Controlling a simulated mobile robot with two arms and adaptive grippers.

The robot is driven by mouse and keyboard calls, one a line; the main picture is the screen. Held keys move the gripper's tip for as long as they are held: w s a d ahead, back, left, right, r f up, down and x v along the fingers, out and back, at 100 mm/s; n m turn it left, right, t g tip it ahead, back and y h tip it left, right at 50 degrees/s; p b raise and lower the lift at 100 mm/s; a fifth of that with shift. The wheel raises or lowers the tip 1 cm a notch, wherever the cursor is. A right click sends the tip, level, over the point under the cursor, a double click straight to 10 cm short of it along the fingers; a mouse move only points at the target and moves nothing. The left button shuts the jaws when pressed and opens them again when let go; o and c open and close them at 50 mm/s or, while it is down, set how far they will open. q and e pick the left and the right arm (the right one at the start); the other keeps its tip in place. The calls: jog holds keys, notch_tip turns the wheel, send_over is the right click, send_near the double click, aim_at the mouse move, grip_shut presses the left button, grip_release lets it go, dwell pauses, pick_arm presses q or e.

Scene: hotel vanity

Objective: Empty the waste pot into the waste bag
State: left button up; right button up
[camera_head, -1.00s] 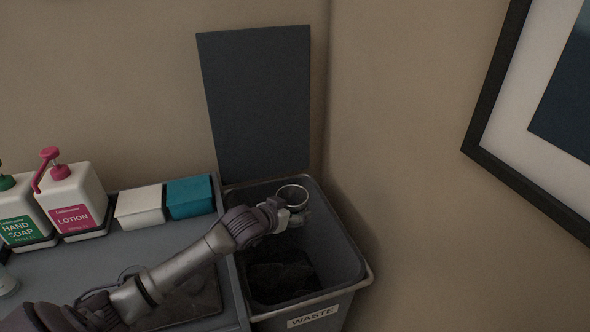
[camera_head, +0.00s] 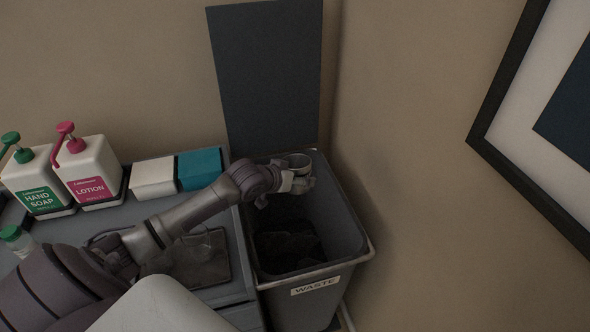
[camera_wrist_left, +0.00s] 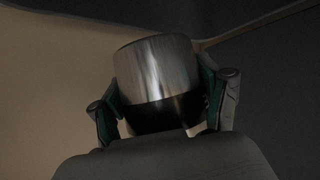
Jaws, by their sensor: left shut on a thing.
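The waste pot (camera_head: 298,160) is a small round metal pot. My left gripper (camera_head: 297,184) is shut on it and holds it over the far part of the open waste bin (camera_head: 356,262). In the left wrist view the pot (camera_wrist_left: 155,70) sits between both fingers (camera_wrist_left: 165,105), its metal side shiny with a dark band. The pot's inside is not clearly visible. The dark waste bag (camera_head: 285,248) lies inside the bin, which has a "WASTE" label on its front. My right gripper is not in view.
A grey counter (camera_head: 150,212) stands left of the bin, with a hand soap bottle (camera_head: 40,185), a lotion bottle (camera_head: 90,172), a white box (camera_head: 153,178) and a teal box (camera_head: 200,168). The bin's dark lid (camera_head: 268,75) stands raised against the wall. A framed picture (camera_head: 490,150) hangs at right.

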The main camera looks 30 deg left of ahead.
aim_at(304, 190)
pick_arm(q)
jog(key=shift+s+d+n+g+h+p, duration=0.5)
jog(key=shift+s+d+g+h+p, duration=0.3)
jog(key=shift+s+d, duration=0.45)
jog(key=n+g+h+b, duration=0.1)
jog(key=n+g+h, duration=0.1)
jog(key=h, duration=0.1)
jog(key=s+d+r+n+g+h+b, duration=0.1)
jog(key=n+g+h+b, duration=0.1)
jog(key=g+h, duration=0.1)
jog(key=d+n+g+h+b, duration=0.1)
jog(key=n+g+h, duration=0.1)
jog(key=n+h, duration=0.1)
jog(key=shift+s+d+r+g+h, duration=0.1)
jog(key=shift+s+r+g+h, duration=0.1)
jog(key=shift+h, duration=0.25)
jog(key=shift+s+d+r+g+h, duration=0.1)
jog(key=shift+g+h, duration=0.1)
jog(key=shift+h, duration=0.25)
jog(key=shift+s+d+f+n+g+h+b, duration=0.1)
jog(key=shift+f+n+g+h+b, duration=0.1)
jog(key=shift+n+h+b, duration=0.45)
jog(key=shift+s+d+f+n+g+h+b, duration=0.15)
jog(key=shift+f+n+h+b, duration=0.1)
jog(key=shift+n+h+b, duration=0.35)
jog(key=shift+s+d+f+n+g+h+b, duration=0.1)
jog(key=shift+f+n+h+b, duration=0.1)
jog(key=shift+n+h+b, duration=0.45)
